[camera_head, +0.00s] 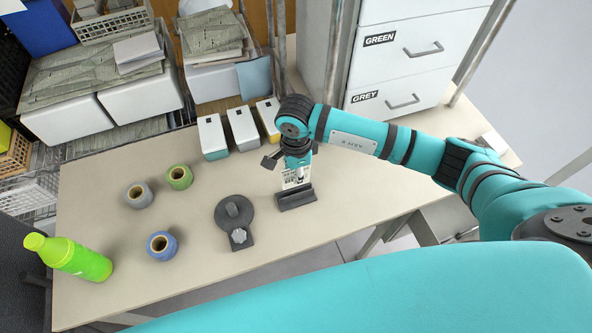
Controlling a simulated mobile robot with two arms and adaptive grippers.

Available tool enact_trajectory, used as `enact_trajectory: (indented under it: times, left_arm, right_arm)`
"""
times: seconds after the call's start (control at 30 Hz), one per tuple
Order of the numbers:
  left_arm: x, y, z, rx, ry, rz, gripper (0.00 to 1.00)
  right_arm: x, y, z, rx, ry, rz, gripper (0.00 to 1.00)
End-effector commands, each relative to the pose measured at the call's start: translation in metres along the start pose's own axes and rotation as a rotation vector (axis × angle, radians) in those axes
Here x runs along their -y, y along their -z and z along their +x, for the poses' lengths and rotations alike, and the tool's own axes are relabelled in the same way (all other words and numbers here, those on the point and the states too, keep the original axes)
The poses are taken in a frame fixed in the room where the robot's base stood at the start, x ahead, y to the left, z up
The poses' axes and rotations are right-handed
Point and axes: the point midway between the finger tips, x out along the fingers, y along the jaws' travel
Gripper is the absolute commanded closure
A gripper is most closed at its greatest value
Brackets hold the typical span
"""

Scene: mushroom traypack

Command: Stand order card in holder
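The order card (292,179) is a small white card with dark print. It stands upright at the dark holder (297,198), a low block on the table, with its lower edge hidden by the holder's front. My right gripper (291,162) is directly above and behind the card, pointing down. Its dark fingers appear spread to the left and right of the card, apart from it. My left gripper is not in view.
A dark tape dispenser (235,215) stands left of the holder. Green (179,177), grey (139,195) and blue (162,245) spools and a green bottle (69,257) are farther left. Small boxes (242,130) line the back. The table (350,195) is clear right of the holder.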

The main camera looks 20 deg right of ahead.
Motion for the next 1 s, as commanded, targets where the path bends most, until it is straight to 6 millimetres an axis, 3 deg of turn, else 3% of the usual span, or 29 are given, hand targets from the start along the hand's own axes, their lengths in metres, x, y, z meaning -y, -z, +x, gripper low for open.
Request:
enact_trajectory:
  times: [1.0]
  left_arm:
    - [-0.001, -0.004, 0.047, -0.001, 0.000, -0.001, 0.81]
  right_arm:
    - [0.001, 0.000, 0.059, -0.001, 0.002, -0.001, 1.00]
